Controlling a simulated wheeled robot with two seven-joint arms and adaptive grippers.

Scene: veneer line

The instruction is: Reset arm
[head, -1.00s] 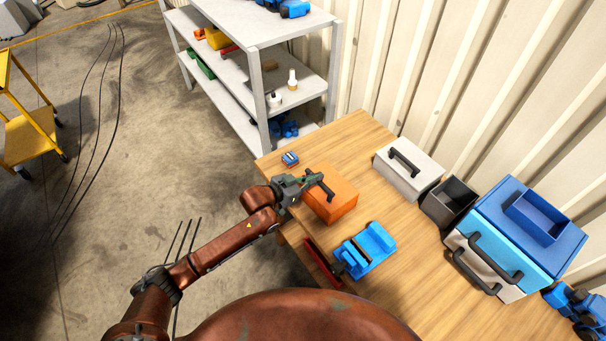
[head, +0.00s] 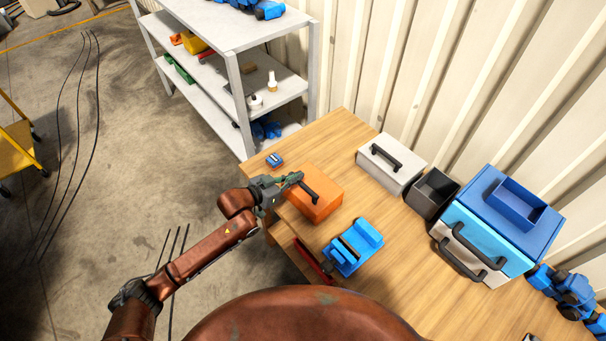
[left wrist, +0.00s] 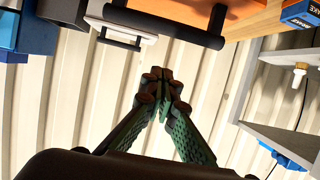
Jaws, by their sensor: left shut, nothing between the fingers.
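My left arm comes in from the left in the head view. My left gripper (head: 293,178) is at the table's left edge, beside and partly in front of the orange case (head: 318,201). The gripper is shut and empty. In the left wrist view its two green fingers (left wrist: 163,78) meet at the tips, with the wall behind them. The orange case (left wrist: 185,18) shows at the top of that view. Whether the gripper touches the case I cannot tell. My right gripper is not in view.
A grey shelf (head: 237,70) stands behind. The floor at left is mostly clear.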

